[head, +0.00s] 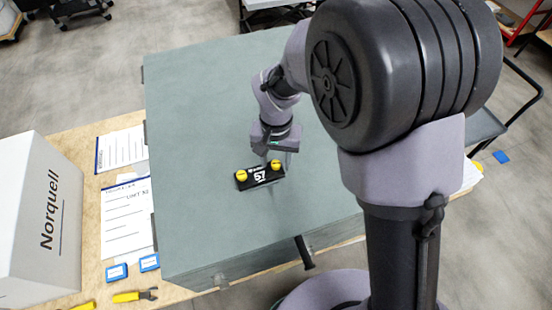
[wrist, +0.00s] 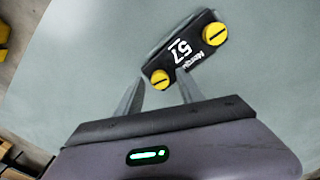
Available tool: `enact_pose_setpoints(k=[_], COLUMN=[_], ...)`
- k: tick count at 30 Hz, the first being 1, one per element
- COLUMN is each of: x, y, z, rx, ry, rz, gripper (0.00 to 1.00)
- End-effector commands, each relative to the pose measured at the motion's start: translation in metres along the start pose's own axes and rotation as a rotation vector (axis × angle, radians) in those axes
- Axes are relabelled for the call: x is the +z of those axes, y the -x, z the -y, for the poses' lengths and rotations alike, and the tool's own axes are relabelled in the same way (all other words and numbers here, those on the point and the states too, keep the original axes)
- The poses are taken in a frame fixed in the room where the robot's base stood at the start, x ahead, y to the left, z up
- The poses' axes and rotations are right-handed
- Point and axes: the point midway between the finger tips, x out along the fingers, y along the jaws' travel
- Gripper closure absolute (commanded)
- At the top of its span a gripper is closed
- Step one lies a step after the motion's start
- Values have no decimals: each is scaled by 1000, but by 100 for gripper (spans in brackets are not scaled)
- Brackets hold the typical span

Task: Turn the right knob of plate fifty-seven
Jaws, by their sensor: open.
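Plate fifty-seven (head: 258,177) is a small black bar with a white "57" and two yellow slotted knobs, lying on a grey-green surface. In the head view one knob (head: 241,175) is at the left end and the other (head: 276,164) at the right end. My gripper (head: 277,158) is over the right-end knob, open and empty. In the wrist view the plate (wrist: 184,50) is tilted. Its lower-left knob (wrist: 160,79) shows between my fingertips (wrist: 159,76); its upper-right knob (wrist: 214,34) is clear of them. I cannot tell whether the fingers touch the knob.
The broad grey-green panel (head: 200,120) is clear around the plate. A white Norquell box (head: 40,215) stands at the left, near paper sheets (head: 125,215), blue-edged tags (head: 117,272) and a yellow-handled tool (head: 130,296). A black handle (head: 304,252) sticks out at the panel's front edge.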

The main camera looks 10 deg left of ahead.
Motion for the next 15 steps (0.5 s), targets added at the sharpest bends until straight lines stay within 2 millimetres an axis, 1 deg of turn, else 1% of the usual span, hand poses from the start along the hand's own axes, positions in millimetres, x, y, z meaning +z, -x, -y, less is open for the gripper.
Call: enact_pose_setpoints(k=[1, 2, 6, 8, 9, 12, 15], x=[0, 0, 0, 0, 0, 0, 0], y=[0, 0, 0, 0, 0, 0, 0], z=[0, 0, 0, 0, 0, 0, 0], rx=[0, 0, 0, 0, 0, 0, 0], ry=[0, 0, 0, 0, 0, 2, 82], rz=[0, 0, 0, 0, 0, 0, 0], gripper=[55, 59, 86, 98, 100, 100, 100])
